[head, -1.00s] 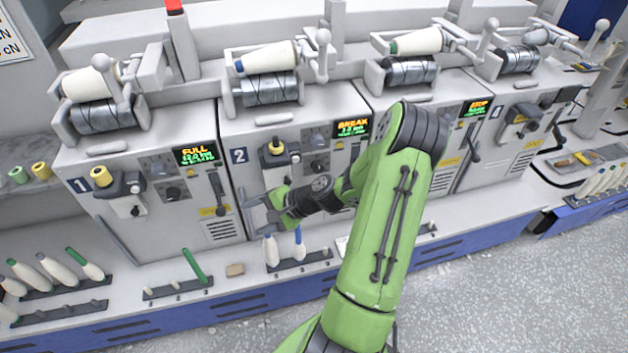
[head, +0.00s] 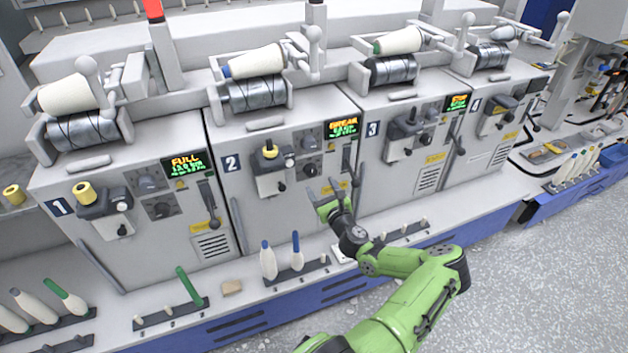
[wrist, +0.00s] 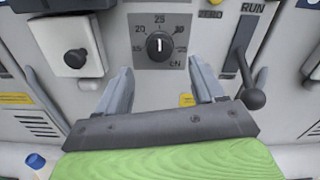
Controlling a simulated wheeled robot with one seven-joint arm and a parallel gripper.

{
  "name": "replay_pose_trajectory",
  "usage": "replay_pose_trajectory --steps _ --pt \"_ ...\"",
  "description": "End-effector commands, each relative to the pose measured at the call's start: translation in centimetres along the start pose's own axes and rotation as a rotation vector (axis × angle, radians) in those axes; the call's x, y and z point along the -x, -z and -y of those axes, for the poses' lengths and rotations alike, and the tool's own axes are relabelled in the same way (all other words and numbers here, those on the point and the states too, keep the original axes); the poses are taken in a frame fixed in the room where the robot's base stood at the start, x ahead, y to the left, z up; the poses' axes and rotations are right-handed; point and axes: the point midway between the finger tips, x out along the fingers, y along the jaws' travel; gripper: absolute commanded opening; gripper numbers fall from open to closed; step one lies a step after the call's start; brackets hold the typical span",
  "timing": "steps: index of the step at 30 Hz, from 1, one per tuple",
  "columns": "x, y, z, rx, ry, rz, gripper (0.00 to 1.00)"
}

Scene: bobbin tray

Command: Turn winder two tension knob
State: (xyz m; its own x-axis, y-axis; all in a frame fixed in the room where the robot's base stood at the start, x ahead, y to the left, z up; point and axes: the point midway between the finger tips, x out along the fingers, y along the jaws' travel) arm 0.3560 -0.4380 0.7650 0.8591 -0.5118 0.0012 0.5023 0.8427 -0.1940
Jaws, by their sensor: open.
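Winder two (head: 231,163) is the grey machine marked 2. Its black tension knob (wrist: 159,45) shows in the wrist view on a dark scale plate with numbers and "cN". Its white pointer mark stands about upright. The knob also shows in the head view (head: 310,170). My gripper (head: 324,189) is open and empty in front of the panel. In the wrist view, its two grey fingers (wrist: 160,70) point at the panel, left and right of the knob's line and a little below the knob. They appear apart from it.
A black-knobbed lever (wrist: 254,98) under "RUN" stands close right of the fingers. A white block with a black button (wrist: 75,58) is at left. Blue-tipped bobbins (head: 268,262) stand on the ledge below. Winder three (head: 373,129) is at right.

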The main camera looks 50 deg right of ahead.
Motion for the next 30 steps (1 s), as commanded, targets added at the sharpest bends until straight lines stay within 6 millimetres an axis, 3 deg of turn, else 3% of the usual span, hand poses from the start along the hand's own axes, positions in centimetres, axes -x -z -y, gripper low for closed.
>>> replay_pose_trajectory --steps 3,7,12,18,27,30 --pt "-3.0 0.2 -0.1 0.005 -0.001 0.002 0.68" --pt "-5.2 0.2 -0.1 0.004 -0.001 0.001 0.68" --pt "-6.3 0.0 0.0 0.001 0.0 0.0 0.68" --pt "-6.3 0.0 0.0 0.0 -0.001 0.0 0.68" --pt "-6.2 0.0 0.0 0.001 -0.001 -0.001 0.22" --pt "-6.2 0.0 0.0 0.001 -0.001 -0.001 0.12"
